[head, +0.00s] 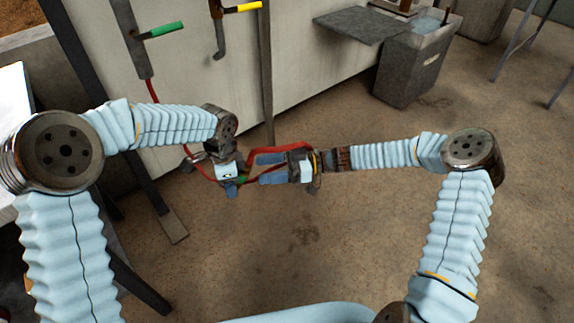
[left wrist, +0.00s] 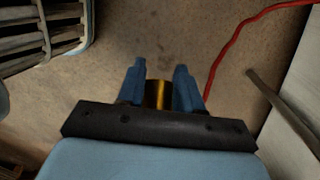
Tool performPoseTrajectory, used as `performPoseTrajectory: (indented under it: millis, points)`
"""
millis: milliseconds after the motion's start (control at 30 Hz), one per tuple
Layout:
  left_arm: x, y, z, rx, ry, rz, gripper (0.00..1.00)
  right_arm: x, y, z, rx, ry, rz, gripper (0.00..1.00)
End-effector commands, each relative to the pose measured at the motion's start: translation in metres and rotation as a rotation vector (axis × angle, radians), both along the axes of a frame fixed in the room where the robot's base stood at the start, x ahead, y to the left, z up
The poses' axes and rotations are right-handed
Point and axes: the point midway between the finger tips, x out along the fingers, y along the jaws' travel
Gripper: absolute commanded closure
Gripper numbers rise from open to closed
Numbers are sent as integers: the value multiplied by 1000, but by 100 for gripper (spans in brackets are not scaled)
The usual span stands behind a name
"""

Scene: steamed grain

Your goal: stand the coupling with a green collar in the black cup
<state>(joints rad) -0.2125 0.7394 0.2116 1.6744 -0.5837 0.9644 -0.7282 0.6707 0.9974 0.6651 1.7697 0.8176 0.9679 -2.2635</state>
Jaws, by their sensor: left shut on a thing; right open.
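My left gripper (head: 235,186) is low in the middle of the head view, its fingers pointing down. In the left wrist view its two blue fingers (left wrist: 159,82) are shut on a brass-coloured cylinder (left wrist: 158,95). A small green part, seemingly the collar of the coupling (head: 243,180), shows beside these fingers in the head view. The rest of the coupling is hidden by the gripper. My right gripper (head: 263,169) is open and empty just to the right, its fingers pointing left toward the left gripper. I cannot make out a black cup in either view.
Green (head: 166,30) and yellow (head: 243,8) handles stand at the pale wall. A grey bin (head: 408,72) stands at the back right. Open floor lies below.

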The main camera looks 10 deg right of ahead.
Motion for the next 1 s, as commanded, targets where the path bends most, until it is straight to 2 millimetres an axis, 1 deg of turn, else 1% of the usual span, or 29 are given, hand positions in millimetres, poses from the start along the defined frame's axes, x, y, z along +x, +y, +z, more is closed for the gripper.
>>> performPoseTrajectory:
  millis: [33,100,200,300,433,633,667,1000]
  points:
    - [0,0,0,0,0,-1,100,-1,11,1,2,0,4,35]
    - [0,0,0,0,0,-1,100,-1,23,0,1,0,5,35]
    - [0,0,0,0,0,-1,100,0,36,1,1,-1,3,35]
    - [0,0,0,0,0,-1,100,0,45,0,1,-1,3,35]
    - [0,-1,0,0,0,-1,100,0,49,0,0,-1,2,35]
    - [0,-1,0,0,0,-2,100,0,49,1,0,-1,2,35]
    - [0,-1,0,0,0,-2,100,0,49,1,0,-1,2,37]
    - [0,-1,0,-1,0,-2,100,0,49,1,0,-1,3,89]
